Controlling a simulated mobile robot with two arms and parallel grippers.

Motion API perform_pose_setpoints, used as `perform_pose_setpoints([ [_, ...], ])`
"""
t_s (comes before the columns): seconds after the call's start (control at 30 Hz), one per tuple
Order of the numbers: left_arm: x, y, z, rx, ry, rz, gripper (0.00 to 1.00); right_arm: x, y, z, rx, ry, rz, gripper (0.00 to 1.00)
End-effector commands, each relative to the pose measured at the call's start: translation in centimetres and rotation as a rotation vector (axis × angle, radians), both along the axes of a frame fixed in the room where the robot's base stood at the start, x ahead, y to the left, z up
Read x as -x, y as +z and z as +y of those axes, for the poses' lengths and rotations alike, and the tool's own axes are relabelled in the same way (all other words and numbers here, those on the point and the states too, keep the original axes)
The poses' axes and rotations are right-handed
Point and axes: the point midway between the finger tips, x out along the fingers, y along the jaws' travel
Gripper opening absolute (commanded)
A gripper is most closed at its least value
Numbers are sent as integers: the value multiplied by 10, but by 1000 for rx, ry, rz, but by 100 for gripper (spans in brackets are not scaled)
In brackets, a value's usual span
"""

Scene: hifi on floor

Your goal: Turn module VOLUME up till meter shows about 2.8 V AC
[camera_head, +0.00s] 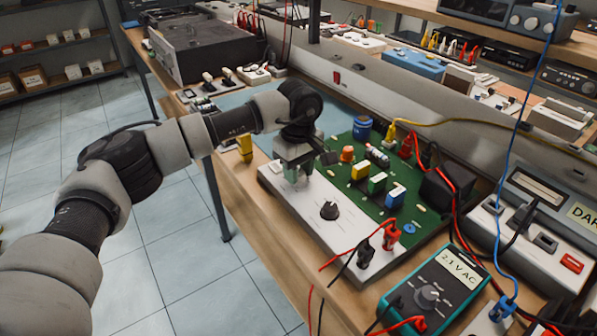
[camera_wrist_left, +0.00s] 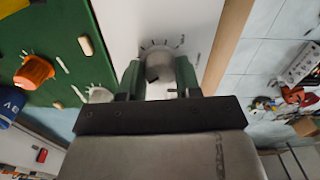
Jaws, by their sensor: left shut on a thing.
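The module has a green circuit board with a white front panel (camera_head: 310,223). My left gripper (camera_head: 297,176) points down at the far end of this panel. In the left wrist view its green-padded fingers (camera_wrist_left: 160,78) are shut around a round grey knob (camera_wrist_left: 159,62) with tick marks around it. The small lettering beside the knob is too small to read. A second, dark knob (camera_head: 329,210) stands free nearer the middle of the panel. The teal meter (camera_head: 433,290) at the front right has a display (camera_head: 458,268) that seems to read 2.1 V AC. My right gripper is not in view.
Red and black plugs (camera_head: 391,236) with leads stand at the panel's near end. A blue cable (camera_head: 497,200) and red wires cross the right side. A yellow part (camera_head: 245,146) is beside my left wrist. A grey instrument (camera_head: 540,215) stands on the right.

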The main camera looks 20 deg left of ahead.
Motion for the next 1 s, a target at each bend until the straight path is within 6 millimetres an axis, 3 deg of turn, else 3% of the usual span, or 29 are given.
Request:
perform_pose_setpoints([
  [0.63,-1,2,0,3,-50,-4,10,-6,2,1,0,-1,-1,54],
  [0.67,-1,2,0,3,-50,-4,36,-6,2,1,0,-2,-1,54],
  [0.8,-1,2,0,2,-50,-3,58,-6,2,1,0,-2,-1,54],
  [1.0,0,1,0,1,-51,-2,59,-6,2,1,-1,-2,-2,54],
])
